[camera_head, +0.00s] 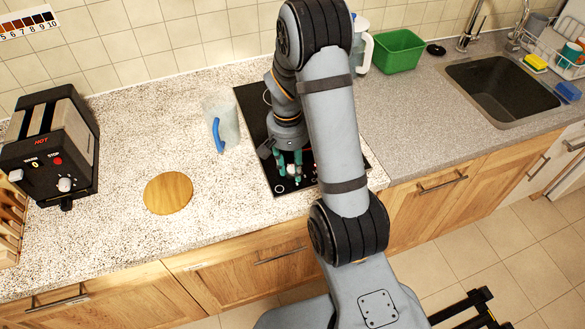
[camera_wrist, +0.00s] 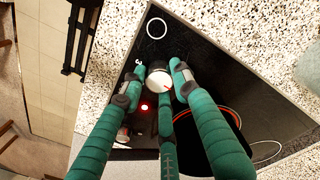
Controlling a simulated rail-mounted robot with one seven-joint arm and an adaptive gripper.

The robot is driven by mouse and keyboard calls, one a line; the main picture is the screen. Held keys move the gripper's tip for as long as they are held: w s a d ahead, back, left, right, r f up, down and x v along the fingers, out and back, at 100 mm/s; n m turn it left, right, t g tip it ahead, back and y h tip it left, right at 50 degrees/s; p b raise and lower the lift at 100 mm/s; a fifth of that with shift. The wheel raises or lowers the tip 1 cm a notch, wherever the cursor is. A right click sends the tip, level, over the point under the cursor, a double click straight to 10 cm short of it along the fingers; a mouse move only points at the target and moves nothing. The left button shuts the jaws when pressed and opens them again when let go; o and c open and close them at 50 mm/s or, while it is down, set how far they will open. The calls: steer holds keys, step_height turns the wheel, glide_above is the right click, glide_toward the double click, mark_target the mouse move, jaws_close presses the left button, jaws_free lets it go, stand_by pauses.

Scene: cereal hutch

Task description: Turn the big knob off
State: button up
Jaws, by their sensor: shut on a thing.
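The black cooktop (camera_head: 249,104) is set in the counter, and my gripper (camera_head: 289,179) is low over its front part. A small red light (camera_wrist: 144,106) glows beside the knob. A second, smaller knob-like part (camera_wrist: 122,134) is partly hidden behind the left finger. A red ring (camera_wrist: 234,116) glows on the cooktop, partly covered by the right finger. In the head view my fingers hide most of the knob.
A clear pitcher with a blue handle (camera_head: 218,134) stands left of the cooktop. A round wooden board (camera_head: 168,193) lies on the counter, and a black toaster (camera_head: 55,150) is at far left. A green bin (camera_head: 398,52) and the sink (camera_head: 500,88) are to the right.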

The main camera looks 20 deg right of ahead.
mark_target(290, 170)
steer(key=shift+s+f+n, duration=0.1)
steer(key=shift+s+n, duration=0.15)
steer(key=shift+n, duration=0.35)
steer(key=o, duration=1.2)
steer(key=shift+c, duration=0.2)
steer(key=shift+w, duration=0.1)
steer(key=shift+r, duration=0.3)
step_height(290, 170, up, 12)
steer(key=shift+a+f, duration=0.2)
steer(key=shift+a, duration=0.15)
